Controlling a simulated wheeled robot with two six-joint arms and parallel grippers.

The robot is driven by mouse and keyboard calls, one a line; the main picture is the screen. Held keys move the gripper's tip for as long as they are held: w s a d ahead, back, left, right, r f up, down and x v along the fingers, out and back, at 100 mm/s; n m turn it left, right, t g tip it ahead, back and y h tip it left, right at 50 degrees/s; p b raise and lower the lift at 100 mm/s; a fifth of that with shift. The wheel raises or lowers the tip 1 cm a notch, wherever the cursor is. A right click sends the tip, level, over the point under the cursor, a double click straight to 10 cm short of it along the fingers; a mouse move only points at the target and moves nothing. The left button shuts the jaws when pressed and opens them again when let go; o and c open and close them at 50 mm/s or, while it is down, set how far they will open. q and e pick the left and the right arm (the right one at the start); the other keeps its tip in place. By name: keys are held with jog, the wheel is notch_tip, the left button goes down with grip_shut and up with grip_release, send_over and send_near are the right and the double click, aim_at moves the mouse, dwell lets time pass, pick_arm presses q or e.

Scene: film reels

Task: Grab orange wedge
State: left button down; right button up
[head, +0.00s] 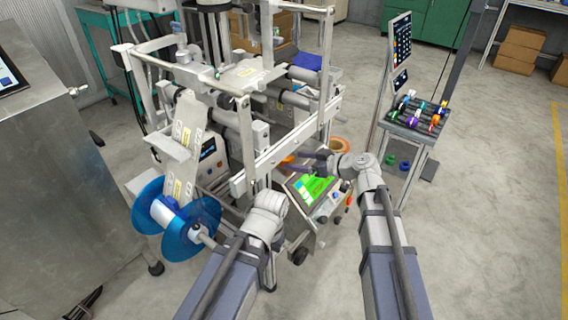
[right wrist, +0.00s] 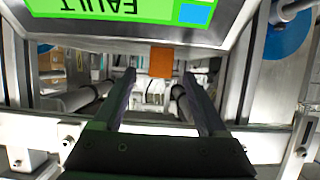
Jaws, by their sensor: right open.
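An orange block, which looks like the orange wedge (right wrist: 161,61), shows just ahead of my right fingertips in the right wrist view, below the green screen. In the head view a small orange patch (head: 287,160) near the fingertips looks like the same piece, partly hidden by the machine frame. My right gripper (right wrist: 160,80) is open, one finger on each side of the line to the block, with nothing between them. It also shows in the head view (head: 302,160), reaching left above the screen. My left arm reaches toward the frame; its jaws do not show.
A metal frame machine (head: 285,150) with rollers surrounds the right gripper closely. A screen console (head: 311,187) sits just below it. A blue reel (head: 147,207) stands at left. A rack of coloured spools (head: 417,115) stands at right. The floor (head: 490,210) at right is clear.

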aim_at(291, 160)
jog(key=shift+b+x, duration=0.95)
jog(key=shift+x, duration=1.95)
jog(key=shift+r, duration=0.1)
grip_shut()
